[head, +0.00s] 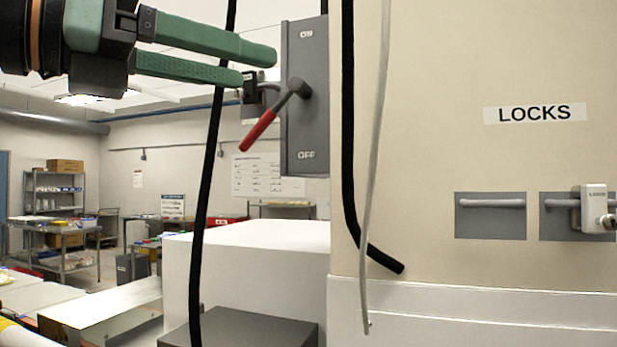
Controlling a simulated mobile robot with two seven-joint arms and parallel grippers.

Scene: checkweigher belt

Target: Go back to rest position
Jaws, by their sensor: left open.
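My left gripper (258,68) comes in from the upper left with two green fingers. The fingers are apart and nothing shows between them. A grey switch box (306,125), marked ON at the top and OFF at the bottom, is to the right of the fingertips. Its lever (272,115) has a red grip and slants down to the left. The fingertips are above the red grip and apart from it. A small dark clasp-like part (254,92) at the box's left edge is close to the lower fingertip; contact cannot be told. My right gripper is not in view.
A beige panel (460,200) labelled LOCKS (533,113) fills the right, with two grey bar holders and a white padlock (594,208) on the right one. Black and grey cables hang in front. A white cabinet (245,265) stands below the switch box. Shelves are far left.

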